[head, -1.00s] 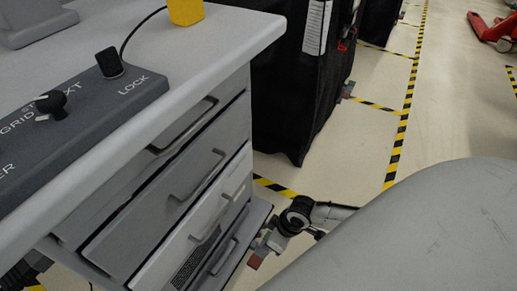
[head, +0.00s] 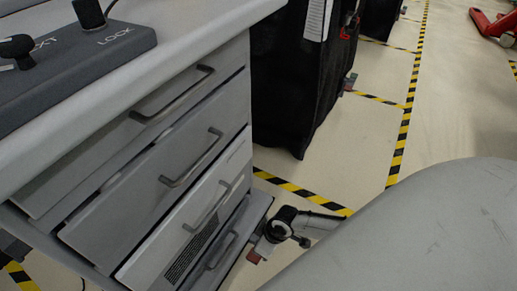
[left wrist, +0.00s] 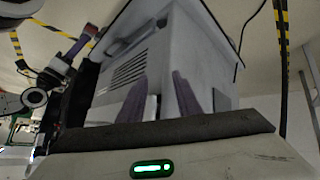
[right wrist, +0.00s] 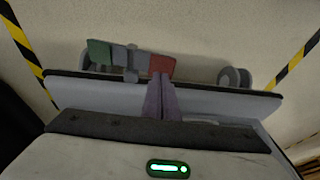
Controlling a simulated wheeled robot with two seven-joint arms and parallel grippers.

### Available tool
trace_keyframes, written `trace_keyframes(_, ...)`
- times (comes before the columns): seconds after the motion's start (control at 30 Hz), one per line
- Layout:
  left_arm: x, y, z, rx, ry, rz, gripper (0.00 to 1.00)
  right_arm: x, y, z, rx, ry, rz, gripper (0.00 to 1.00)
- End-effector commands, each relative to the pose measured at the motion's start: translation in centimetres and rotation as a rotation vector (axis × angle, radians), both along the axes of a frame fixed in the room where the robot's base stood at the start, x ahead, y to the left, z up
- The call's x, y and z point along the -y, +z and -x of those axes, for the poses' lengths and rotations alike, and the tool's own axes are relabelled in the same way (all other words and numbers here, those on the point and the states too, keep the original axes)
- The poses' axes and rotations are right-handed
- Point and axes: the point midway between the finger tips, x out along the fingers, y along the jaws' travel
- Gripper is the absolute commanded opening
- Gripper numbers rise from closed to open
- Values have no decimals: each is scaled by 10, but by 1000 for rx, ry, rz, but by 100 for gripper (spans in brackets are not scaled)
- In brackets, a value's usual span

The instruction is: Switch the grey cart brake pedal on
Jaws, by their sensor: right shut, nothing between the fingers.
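The grey cart (head: 232,88), with its drawers, fills the left of the head view. Its brake pedal shows in the right wrist view, with a green pad (right wrist: 98,52), a grey middle and a red pad (right wrist: 163,66). The red pad also shows low at the cart's corner in the head view (head: 252,257). My right gripper (right wrist: 160,78) is shut and empty, its fingertips overlapping the red pad's lower edge in the picture; I cannot tell if they touch. My left gripper (left wrist: 160,78) has its fingers apart, with the grey drawer unit behind them.
A black covered cart (head: 300,80) stands beyond the grey cart. A control panel (head: 85,55) marked LOCK lies on the grey worktop. Yellow-black tape (head: 405,110) marks the pale floor. A red pallet jack (head: 495,25) is at the far right. The floor aisle is clear.

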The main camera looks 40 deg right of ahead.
Motion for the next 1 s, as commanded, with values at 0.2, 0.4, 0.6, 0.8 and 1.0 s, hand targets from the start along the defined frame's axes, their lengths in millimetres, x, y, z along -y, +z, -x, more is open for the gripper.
trace_keyframes(0.2,7,-8,-2,-28,-39,-6,31,-4,-22,2,0,0,1,0)
trace_keyframes(0.4,8,-8,-1,-36,-45,-7,31,-5,-23,2,0,1,0,0)
trace_keyframes(0.6,8,-8,-1,-36,-45,-7,31,-5,-23,3,0,0,0,0)
trace_keyframes(0.8,8,-6,-1,-33,-44,-6,31,-7,-24,4,-1,0,0,0)
trace_keyframes(1.0,7,-5,-2,-29,-41,-6,31,-9,-27,5,-1,0,0,0)
